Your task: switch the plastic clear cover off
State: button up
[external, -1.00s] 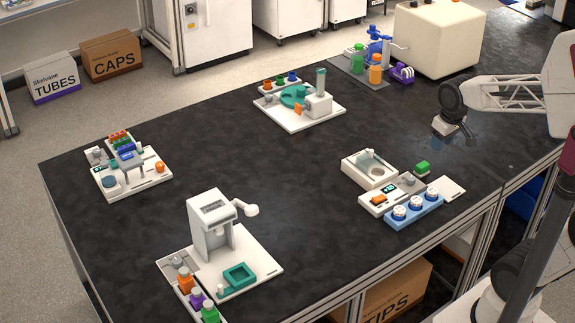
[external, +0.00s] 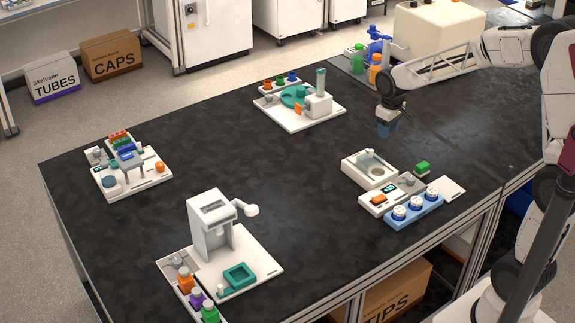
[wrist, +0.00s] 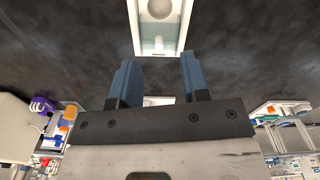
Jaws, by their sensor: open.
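A white box-shaped device (external: 369,170) stands on the black bench, right of centre, with a round recess in its top. A see-through pane, which looks like the plastic clear cover (external: 372,158), shows faintly at its top; whether it is open or closed I cannot tell. The device also shows at the top of the wrist view (wrist: 160,40), ahead of the fingers. My gripper (external: 386,132) is open and empty, with blue fingers. It is above the bench, just behind the device and apart from it. It also shows in the wrist view (wrist: 156,68).
A white station with a teal disc (external: 295,95) stands farther back. The bench left of the device is clear.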

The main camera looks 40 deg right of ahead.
send_over(368, 151)
jog(key=shift+n, duration=0.3)
notch_tip(368, 151, down, 5)
jog(key=shift+w+d+f, duration=0.1)
jog(key=shift+f, duration=3.9)
jog(key=shift+c, duration=0.2)
grip_shut()
